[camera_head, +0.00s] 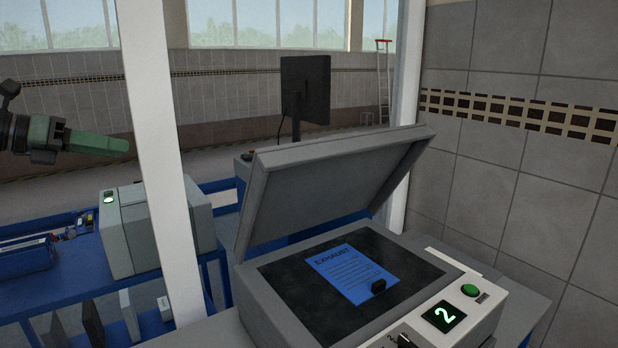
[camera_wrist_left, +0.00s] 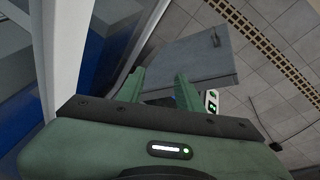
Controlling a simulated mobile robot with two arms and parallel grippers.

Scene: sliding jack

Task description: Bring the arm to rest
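My left gripper (camera_head: 122,147) is at the far left of the head view, up in the air and away from the scanner-like machine. Its green fingers point right. In the left wrist view, the two fingers (camera_wrist_left: 160,85) stand apart with nothing held between them. My right gripper is in neither view.
The grey machine (camera_head: 253,308) has its lid (camera_head: 330,185) raised. A white post (camera_head: 158,130) stands between gripper and machine.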

